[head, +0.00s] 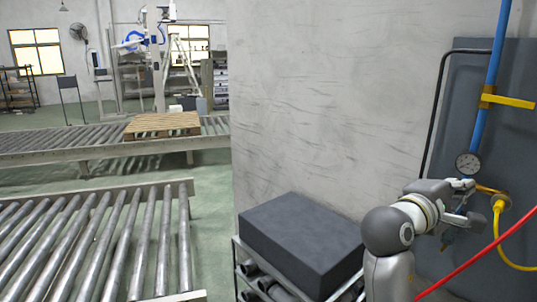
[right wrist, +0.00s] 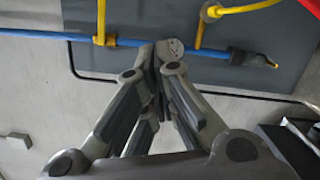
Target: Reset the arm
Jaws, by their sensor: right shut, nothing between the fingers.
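My right arm comes up from the lower right of the head view. My right gripper (head: 458,208) is in front of the dark wall panel, close to the pressure gauge and the yellow fittings in the picture. In the right wrist view the right gripper (right wrist: 162,55) has its fingers together with nothing between them. Its fingertips overlap the blue pipe in that view; I cannot tell whether they touch it. My left gripper is not in view.
A blue pipe (head: 491,70) with a yellow lever (head: 508,101) and a gauge (head: 468,163) runs down a dark panel (head: 517,140). A red hose (head: 490,247) crosses nearby. A dark box (head: 300,240) lies left of my arm. Roller conveyors (head: 90,250) stand at left.

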